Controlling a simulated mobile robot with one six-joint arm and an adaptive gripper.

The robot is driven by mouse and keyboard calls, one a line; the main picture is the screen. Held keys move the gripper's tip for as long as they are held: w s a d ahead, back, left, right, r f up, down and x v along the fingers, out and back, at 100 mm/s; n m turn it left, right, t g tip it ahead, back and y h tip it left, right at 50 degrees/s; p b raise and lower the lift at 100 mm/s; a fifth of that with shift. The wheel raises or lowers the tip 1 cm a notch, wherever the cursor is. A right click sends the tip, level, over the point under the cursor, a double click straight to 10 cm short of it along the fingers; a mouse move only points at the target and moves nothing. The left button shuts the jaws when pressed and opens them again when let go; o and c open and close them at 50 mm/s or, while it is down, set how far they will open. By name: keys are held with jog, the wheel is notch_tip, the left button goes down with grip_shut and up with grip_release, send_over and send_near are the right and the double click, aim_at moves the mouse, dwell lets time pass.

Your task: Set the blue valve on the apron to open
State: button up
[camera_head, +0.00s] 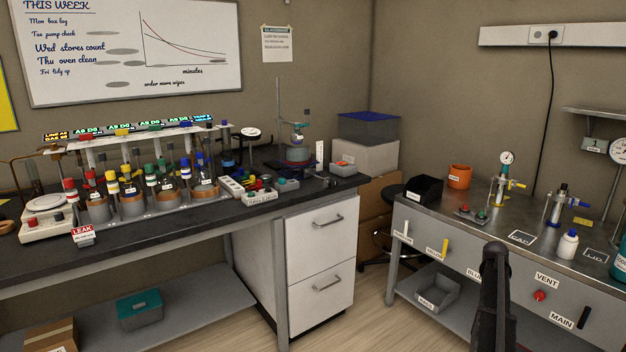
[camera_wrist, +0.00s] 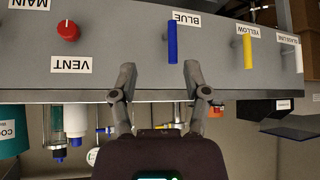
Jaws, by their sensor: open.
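The blue valve (camera_wrist: 172,43) is a slim blue bar on the grey apron (camera_wrist: 110,60) in the wrist view, beside the BLUE label. That view is upside down; the bar stands upright along the apron's height. My gripper (camera_wrist: 159,72) is open and empty, with its fingertips near the apron's edge. The blue bar lies just beyond the gap between the fingertips, nearer the right one, and appears apart from both. In the head view my dark arm (camera_head: 495,295) hides the blue valve; only part of its label (camera_head: 474,273) shows.
Along the apron are a yellow handle (camera_wrist: 247,48), a white handle (camera_head: 406,228), a red VENT knob (camera_wrist: 68,31) and a black MAIN handle (camera_head: 584,317). The steel bench top (camera_head: 470,198) carries bottles, gauges and an orange pot (camera_head: 459,177). Open floor (camera_head: 375,310) lies left of the bench.

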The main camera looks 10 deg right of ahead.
jog(key=a+f+n+g+y+b, duration=0.15)
jog(key=a+f, duration=0.25)
jog(key=a, duration=1.4)
jog(key=a+f+n+t+y+b, duration=0.1)
jog(key=a+f+n+y+b, duration=0.2)
jog(key=a, duration=1.5)
jog(key=s+a+f+n+g+y+b, duration=0.1)
jog(key=s+a+f+n, duration=0.1)
jog(key=s+a, duration=0.6)
jog(key=s+a+f+n+g+b, duration=0.2)
jog(key=s+a, duration=0.1)
jog(key=a, duration=0.9)
jog(key=s+a+f+n+g+y+b, duration=0.1)
jog(key=s+a+f+n, duration=0.1)
jog(key=s+a, duration=0.6)
notch_tip(320, 180, up, 33)
jog(key=w+a+p, duration=0.1)
jog(key=a+p, duration=0.1)
jog(key=p, duration=3.1)
jog(key=shift+w+r, duration=0.15)
jog(key=shift+w, duration=0.2)
jog(key=shift+a, duration=0.1)
